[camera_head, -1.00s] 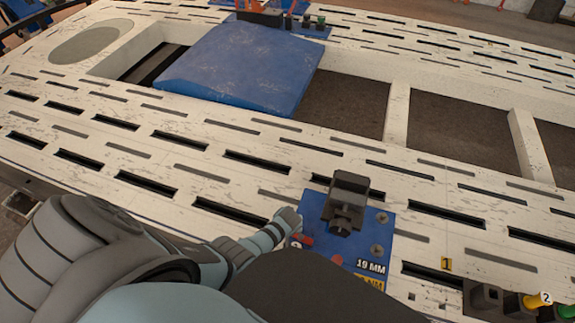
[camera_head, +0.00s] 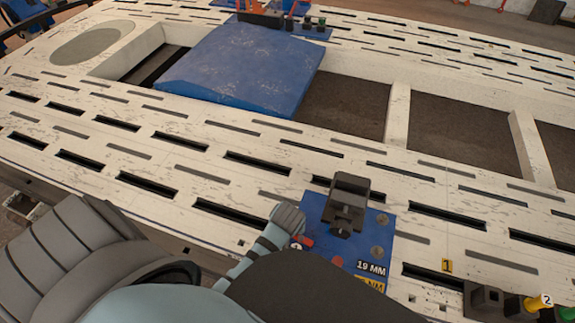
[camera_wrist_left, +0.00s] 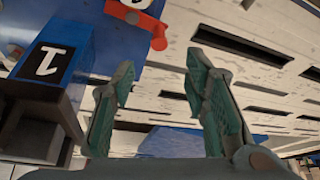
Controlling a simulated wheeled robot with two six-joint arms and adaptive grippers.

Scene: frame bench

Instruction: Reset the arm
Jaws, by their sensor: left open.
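My left arm (camera_head: 95,255) comes in from the lower left in the head view and reaches to the left edge of a blue plate. Its gripper's fingertips cannot be made out there. In the left wrist view my left gripper (camera_wrist_left: 165,68) is open, with two teal fingers apart and nothing between them. My right gripper is not in view.
The blue plate (camera_head: 380,225) carries a dark fixture (camera_head: 346,203) and a "19 MM" label. It sits on a white slotted bench (camera_head: 200,165). A blue pad (camera_head: 240,65) lies over a bench opening. Yellow and green knobs (camera_head: 530,302) stand at the lower right.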

